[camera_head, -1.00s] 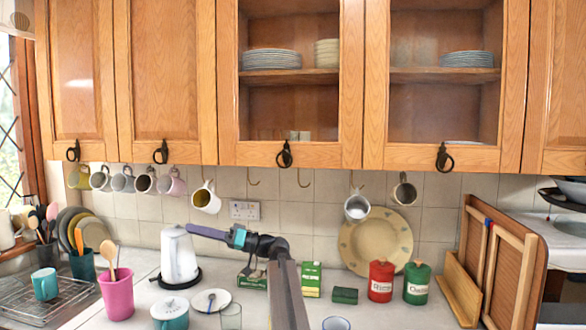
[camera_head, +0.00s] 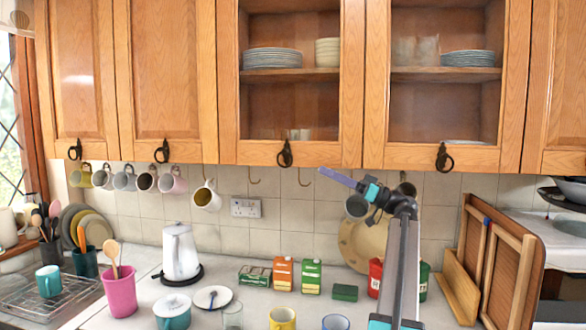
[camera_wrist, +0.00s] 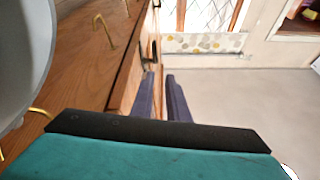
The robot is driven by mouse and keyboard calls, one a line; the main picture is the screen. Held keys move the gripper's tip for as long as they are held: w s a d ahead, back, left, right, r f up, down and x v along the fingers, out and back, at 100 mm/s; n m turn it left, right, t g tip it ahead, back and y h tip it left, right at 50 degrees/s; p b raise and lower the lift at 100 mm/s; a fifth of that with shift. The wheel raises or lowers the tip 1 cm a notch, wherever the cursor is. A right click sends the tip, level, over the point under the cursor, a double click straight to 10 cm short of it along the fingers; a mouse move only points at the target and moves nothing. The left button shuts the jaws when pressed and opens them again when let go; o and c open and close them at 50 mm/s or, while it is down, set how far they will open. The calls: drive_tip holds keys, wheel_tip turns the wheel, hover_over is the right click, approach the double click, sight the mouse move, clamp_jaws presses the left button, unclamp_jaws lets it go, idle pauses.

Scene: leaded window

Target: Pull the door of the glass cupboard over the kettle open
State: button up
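The glass-fronted cupboard door (camera_head: 232,90) nearest above the white kettle (camera_head: 180,252) looks shut. Its black ring handle (camera_head: 285,154) hangs at the middle of its bottom rail. A second glass door (camera_head: 376,90) to the right also looks shut, with its own black handle (camera_head: 444,157). My gripper (camera_head: 322,171) is just below the cupboards, right of the first handle and apart from it in the picture. Its purple fingers point left. In the wrist view the two fingers (camera_wrist: 160,80) stand apart with nothing between them. Dark handle shapes (camera_wrist: 151,50) show beyond the tips.
Mugs (camera_head: 207,196) and bare hooks (camera_head: 305,178) hang under the cupboards; a hook (camera_wrist: 105,30) is close in the wrist view. Boxes, pots and cups stand on the counter below.

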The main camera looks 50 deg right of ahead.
drive_tip(key=shift+s+d+f+m+h, duration=0.15)
drive_tip(key=shift+s+d+m+h, duration=0.15)
drive_tip(key=shift+s+d, duration=0.55)
drive_tip(key=shift+w+a, duration=0.1)
drive_tip(key=shift+w, duration=0.05)
drive_tip(key=w+a+r+p, duration=0.1)
drive_tip(key=w+a+p, duration=0.3)
drive_tip(key=w, duration=0.9)
drive_tip(key=shift+a, duration=1.35)
clamp_jaws()
drive_tip(key=shift+s+r, duration=0.1)
